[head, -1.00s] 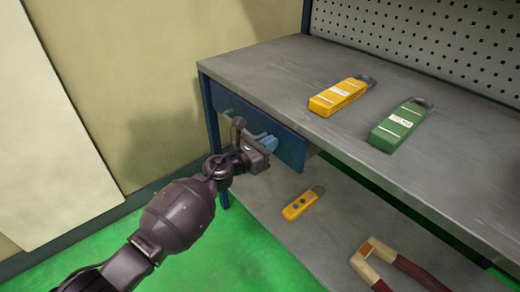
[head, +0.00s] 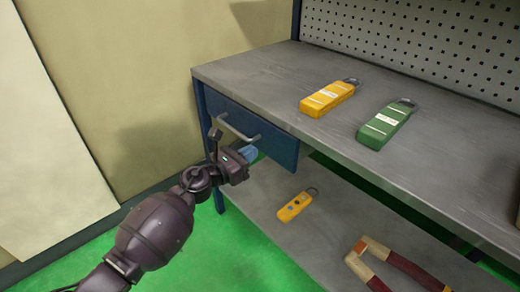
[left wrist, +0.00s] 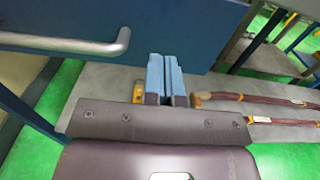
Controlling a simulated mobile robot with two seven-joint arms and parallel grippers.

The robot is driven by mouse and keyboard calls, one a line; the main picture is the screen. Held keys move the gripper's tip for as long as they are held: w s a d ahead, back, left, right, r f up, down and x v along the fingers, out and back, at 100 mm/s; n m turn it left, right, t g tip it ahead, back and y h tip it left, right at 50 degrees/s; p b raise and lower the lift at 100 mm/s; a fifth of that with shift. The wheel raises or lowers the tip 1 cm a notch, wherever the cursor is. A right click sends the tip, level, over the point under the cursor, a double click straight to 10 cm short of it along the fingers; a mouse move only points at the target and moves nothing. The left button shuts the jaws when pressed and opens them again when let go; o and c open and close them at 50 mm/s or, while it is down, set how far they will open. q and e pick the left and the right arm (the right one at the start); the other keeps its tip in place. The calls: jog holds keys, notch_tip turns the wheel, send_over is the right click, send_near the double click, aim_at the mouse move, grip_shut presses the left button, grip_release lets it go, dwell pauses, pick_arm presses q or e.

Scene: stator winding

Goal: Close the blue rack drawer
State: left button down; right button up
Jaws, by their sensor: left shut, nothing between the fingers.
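The blue rack drawer (head: 272,145) is under the left end of the grey bench top. Its front looks about flush with the bench edge; I cannot tell whether a small gap is left. Its grey bar handle (head: 240,128) is in plain view. The drawer front (left wrist: 190,25) and handle (left wrist: 75,43) also fill the top left of the left wrist view. My left gripper (head: 249,153) is shut and empty, just below the handle near the drawer's lower edge. Its blue fingertips (left wrist: 165,75) are together, right of the handle's end in the wrist view. My right gripper is not in view.
A yellow tool (head: 328,97) and a green tool (head: 386,123) lie on the bench top (head: 270,85). A pegboard (head: 420,45) stands behind. The green floor is clear at the left.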

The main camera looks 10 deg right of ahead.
pick_arm(q)
jog(key=s+a+f+n+t+y, duration=0.1)
jog(key=s+a+f+n+y, duration=0.35)
jog(key=s+a+n, duration=0.6)
jog(key=s+a+f+n+t+y+p, duration=0.1)
jog(key=s+a+f+n+y, duration=0.35)
jog(key=s+a+n, duration=0.6)
jog(key=s+a+f+n+t+y, duration=0.1)
jog(key=s+a+f+n+y, duration=0.4)
jog(key=s+n, duration=0.95)
jog(key=s+a+n+g, duration=0.3)
jog(key=s+a+n, duration=0.3)
jog(key=s+n, duration=0.55)
notch_tip(320, 180, up, 10)
jog(key=s+t+y+p, duration=0.1)
jog(key=p, duration=1.2)
jog(key=shift+a+m, duration=0.4)
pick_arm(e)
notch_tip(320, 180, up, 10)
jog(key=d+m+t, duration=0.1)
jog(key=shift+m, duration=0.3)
